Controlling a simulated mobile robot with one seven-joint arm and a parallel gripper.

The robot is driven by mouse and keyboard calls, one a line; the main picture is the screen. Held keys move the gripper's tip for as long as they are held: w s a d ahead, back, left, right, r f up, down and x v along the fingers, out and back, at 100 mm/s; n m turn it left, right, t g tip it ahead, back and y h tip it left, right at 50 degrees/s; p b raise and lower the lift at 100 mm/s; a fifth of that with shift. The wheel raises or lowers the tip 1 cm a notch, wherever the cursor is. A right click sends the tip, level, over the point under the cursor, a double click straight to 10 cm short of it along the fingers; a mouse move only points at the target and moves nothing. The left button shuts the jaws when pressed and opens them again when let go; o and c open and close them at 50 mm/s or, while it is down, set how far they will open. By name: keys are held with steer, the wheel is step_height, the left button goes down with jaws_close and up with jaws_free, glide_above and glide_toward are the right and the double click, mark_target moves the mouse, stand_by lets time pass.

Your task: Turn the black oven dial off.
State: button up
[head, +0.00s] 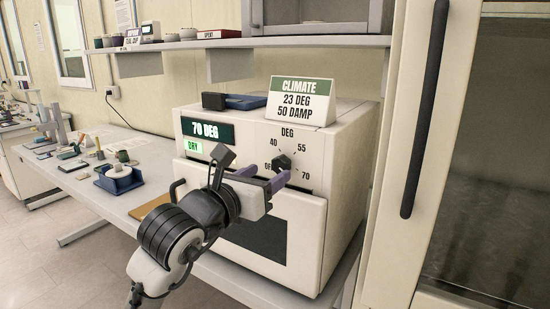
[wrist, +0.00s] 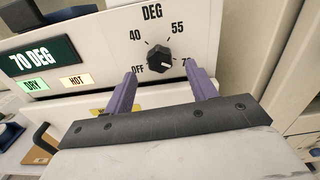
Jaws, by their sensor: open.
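The black oven dial (wrist: 159,59) sits on the oven's white front panel, with OFF, 40, 55 and 70 marked around it. Its pale pointer line aims to the right, toward the 70 mark. The dial also shows in the head view (head: 282,161), just beyond the fingertips. My gripper (wrist: 164,74) is open, its two purple fingers apart below and to either side of the dial. I see nothing between the fingers. In the head view my gripper (head: 265,178) is close in front of the panel; whether it touches the dial cannot be told.
The oven (head: 325,150) stands on a bench, its display (head: 207,130) reading 70 DEG. A shelf (head: 300,42) hangs above. A tall cabinet with a dark handle (head: 425,110) stands close at right.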

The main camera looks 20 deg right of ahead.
mark_target(278, 167)
steer(key=shift+p+x, duration=0.65)
steer(key=shift+x, duration=1.5)
steer(key=shift+c, duration=0.4)
steer(key=c, duration=0.9)
